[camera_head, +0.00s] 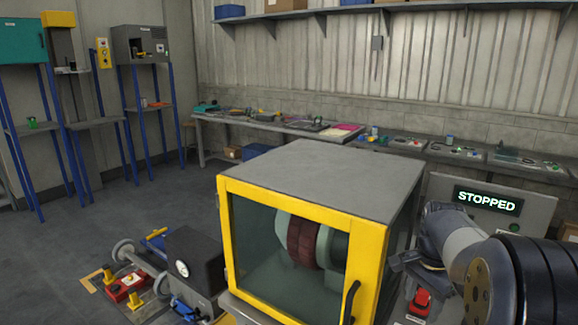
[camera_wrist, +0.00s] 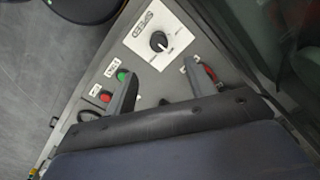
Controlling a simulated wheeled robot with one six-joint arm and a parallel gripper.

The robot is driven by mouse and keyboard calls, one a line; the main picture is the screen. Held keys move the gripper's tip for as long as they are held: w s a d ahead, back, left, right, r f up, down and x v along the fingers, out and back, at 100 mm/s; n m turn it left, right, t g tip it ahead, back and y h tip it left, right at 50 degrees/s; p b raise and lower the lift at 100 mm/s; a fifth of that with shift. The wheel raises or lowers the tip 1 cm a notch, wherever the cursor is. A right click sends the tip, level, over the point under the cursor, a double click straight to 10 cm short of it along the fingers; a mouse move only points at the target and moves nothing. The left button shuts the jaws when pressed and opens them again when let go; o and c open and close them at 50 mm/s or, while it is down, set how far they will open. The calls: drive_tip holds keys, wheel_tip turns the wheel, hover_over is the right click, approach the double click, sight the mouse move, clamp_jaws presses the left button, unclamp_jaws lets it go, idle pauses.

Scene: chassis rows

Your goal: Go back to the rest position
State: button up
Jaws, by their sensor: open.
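My gripper (camera_wrist: 162,78) is open and empty in the wrist view, its two grey fingers apart over a grey control panel (camera_wrist: 150,82). The panel has a white plate with a black knob (camera_wrist: 158,41), a green button (camera_wrist: 123,75), a red button (camera_wrist: 106,96) and a red-handled part (camera_wrist: 209,74) by the right finger. In the head view my gripper (camera_head: 402,264) is low at the right, beside the yellow-framed machine. Whether the fingers touch the panel cannot be told.
The machine's yellow-framed guard door (camera_head: 308,210) is shut, with dark red rollers behind it. A display (camera_head: 488,201) reads STOPPED. A red switch (camera_head: 421,301) is just below my gripper. A black box with a gauge (camera_head: 192,262) stands left; open floor (camera_head: 100,225) lies beyond.

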wheel_tip(320, 180, down, 11)
drive_tip(key=shift+s+f, duration=0.1)
drive_tip(key=shift+r+n, duration=0.25)
drive_tip(key=shift+n, duration=0.55)
drive_tip(key=n, duration=1.2)
wheel_tip(320, 180, up, 10)
drive_tip(key=shift+f, duration=0.2)
